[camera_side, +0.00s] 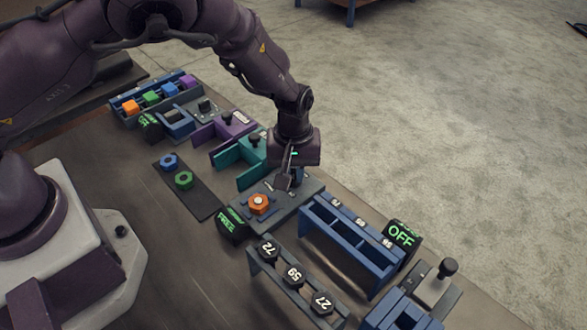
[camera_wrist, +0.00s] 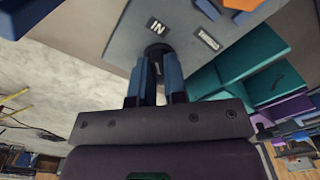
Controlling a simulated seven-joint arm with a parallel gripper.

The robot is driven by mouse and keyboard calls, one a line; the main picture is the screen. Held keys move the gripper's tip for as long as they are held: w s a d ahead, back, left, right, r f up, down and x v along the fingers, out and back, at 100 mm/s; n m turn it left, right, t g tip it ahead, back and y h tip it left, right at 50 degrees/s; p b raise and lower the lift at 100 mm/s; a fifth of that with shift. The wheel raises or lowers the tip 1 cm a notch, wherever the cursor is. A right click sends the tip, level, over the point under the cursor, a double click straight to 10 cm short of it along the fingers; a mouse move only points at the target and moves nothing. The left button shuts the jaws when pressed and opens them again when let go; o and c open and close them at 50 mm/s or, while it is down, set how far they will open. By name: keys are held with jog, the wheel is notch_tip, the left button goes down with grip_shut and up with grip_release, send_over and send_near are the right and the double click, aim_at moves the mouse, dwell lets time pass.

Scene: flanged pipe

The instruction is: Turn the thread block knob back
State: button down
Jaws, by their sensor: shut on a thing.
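The thread block (camera_side: 302,193) is a grey plate near the middle of the side view, with an orange hex nut (camera_side: 259,202) on its left part. In the wrist view the thread block (camera_wrist: 130,40) carries an "IN" label and a second small label. The dark round thread block knob (camera_wrist: 157,49) shows beside the "IN" label. My gripper (camera_side: 290,183) points down over the block's far right part. In the wrist view my gripper (camera_wrist: 158,72) has its two blue fingers shut on the knob. The knob is mostly hidden in the side view.
A black display (camera_side: 231,225) reading "FREE" stands left of the block. A blue rack (camera_side: 345,245) and an "OFF" display (camera_side: 401,235) are to the right. A teal fixture (camera_side: 240,160) is close behind. A dark mat (camera_side: 190,190) holds blue and green nuts.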

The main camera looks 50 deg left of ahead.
aim_at(293, 173)
jog(key=n, duration=0.5)
jog(key=shift+n, duration=1.9)
jog(key=c, duration=1.2)
grip_release()
jog(key=shift+o, duration=0.2)
jog(key=shift+r, duration=0.15)
notch_tip(293, 173, up, 13)
